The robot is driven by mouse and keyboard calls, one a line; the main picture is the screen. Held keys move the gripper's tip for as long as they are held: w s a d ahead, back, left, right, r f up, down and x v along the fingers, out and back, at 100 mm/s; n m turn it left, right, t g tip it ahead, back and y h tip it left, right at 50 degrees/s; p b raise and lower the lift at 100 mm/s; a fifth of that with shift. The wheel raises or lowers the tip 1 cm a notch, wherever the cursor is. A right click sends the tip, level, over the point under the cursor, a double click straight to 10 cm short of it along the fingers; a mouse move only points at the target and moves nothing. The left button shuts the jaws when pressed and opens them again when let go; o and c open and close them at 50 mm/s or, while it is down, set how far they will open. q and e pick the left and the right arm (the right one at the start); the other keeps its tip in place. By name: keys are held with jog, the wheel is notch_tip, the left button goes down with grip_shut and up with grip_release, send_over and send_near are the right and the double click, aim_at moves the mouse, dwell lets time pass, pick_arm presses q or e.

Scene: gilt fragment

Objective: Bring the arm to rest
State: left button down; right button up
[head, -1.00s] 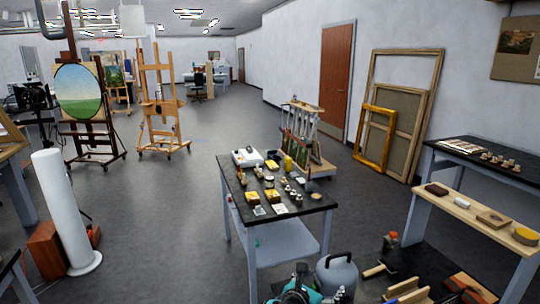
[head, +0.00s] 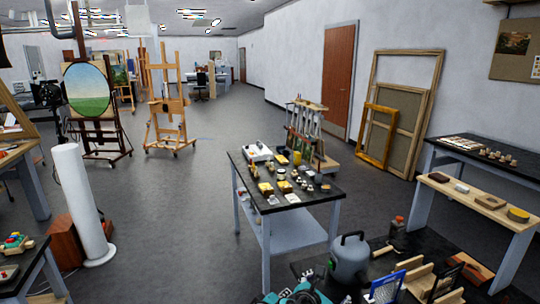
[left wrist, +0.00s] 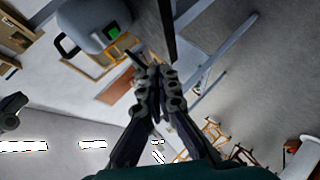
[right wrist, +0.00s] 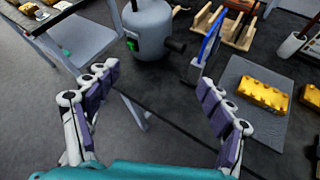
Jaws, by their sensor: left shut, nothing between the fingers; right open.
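My left gripper (left wrist: 158,82) shows in the left wrist view with its dark fingers pressed together and nothing between them. That view is tilted, with a grey canister (left wrist: 95,22) beyond the fingers at the upper left. My right gripper (right wrist: 157,78) shows in the right wrist view with its purple-padded fingers spread wide and empty. The same canister (right wrist: 147,30) stands ahead of it, apart from the fingers. In the head view, teal and dark gripper parts show at the bottom edge, mostly cut off; I cannot tell the finger state there.
A dark-topped table (head: 240,172) with small pots and yellow blocks stands mid-floor. In front of it, a low dark bench holds the canister (head: 349,262), a blue frame (head: 386,288) and wooden racks. A white cylinder (head: 80,205) stands at left. Open floor (head: 165,225) lies between.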

pick_arm(q)
jog(key=s+a+r+m+g+y, duration=0.1)
jog(key=s+a+r+m+y, duration=0.2)
jog(key=s+a, duration=0.55)
jog(key=s+a+r+m+g+y, duration=0.1)
jog(key=s+a+r+m, duration=0.1)
jog(key=s+a+r, duration=0.5)
jog(key=s+a+f+m+g+y, duration=0.1)
jog(key=s+a+f, duration=0.1)
jog(key=s, duration=0.4)
jog(key=s+a+f+m, duration=0.1)
jog(key=s+a+f, duration=0.1)
jog(key=s+a, duration=0.3)
jog(key=shift+s+g+y, duration=0.4)
jog(key=shift+s, duration=0.3)
pick_arm(e)
jog(key=s+d+f+m+g+y, duration=0.1)
jog(key=s+f+m+y, duration=0.1)
jog(key=s+m, duration=0.8)
jog(key=s+f+m+g+y, duration=0.1)
jog(key=s+m+y, duration=0.4)
jog(key=s+m, duration=0.6)
jog(key=f+m, duration=0.1)
jog(key=m, duration=0.3)
jog(key=shift+s+d+f+m+g+y, duration=0.15)
jog(key=shift+d+f+m+g+y, duration=0.15)
jog(key=shift+d+f+m+g, duration=0.1)
pick_arm(q)
jog(key=shift+a+f, duration=0.1)
